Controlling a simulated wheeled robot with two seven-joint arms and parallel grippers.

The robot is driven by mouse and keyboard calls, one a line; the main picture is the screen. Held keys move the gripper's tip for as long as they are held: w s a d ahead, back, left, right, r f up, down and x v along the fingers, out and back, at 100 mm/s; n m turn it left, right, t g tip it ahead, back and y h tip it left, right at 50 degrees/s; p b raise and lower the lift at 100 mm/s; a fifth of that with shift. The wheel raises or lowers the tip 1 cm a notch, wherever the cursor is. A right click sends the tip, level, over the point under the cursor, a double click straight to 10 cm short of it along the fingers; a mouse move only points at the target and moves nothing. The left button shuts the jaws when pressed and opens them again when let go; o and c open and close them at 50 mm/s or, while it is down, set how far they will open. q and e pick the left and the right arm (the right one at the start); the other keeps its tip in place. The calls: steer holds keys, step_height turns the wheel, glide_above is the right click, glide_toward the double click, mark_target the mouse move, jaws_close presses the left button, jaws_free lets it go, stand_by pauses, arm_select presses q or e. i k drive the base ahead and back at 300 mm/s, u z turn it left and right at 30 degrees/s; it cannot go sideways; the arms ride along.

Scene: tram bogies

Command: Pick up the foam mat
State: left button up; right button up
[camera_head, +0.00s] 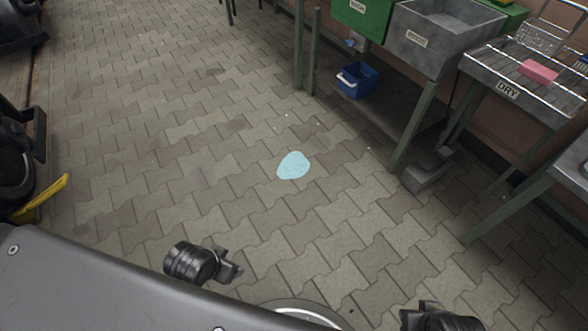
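A pale blue, flat patch (293,166) with an uneven outline lies on the paved floor in the middle of the head view. I cannot tell whether it is the foam mat or a spill; nothing else in view is clearly a foam mat. My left gripper (232,268) is at the lower left of the patch, apart from it, with nothing visible in it. My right gripper (430,318) is at the bottom edge, partly cut off. The finger gaps of both are too small or turned away to read.
A grey sink (440,40) and a rack marked DRY (515,85) with a pink block (539,71) stand at the right. A blue bucket (357,82) and a grey stepped object (427,171) are on the floor. A yellow bar (42,198) is at left.

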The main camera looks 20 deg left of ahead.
mark_target(541, 75)
steer(key=z, duration=0.75)
steer(key=i, duration=0.75)
steer(key=z, duration=1.3)
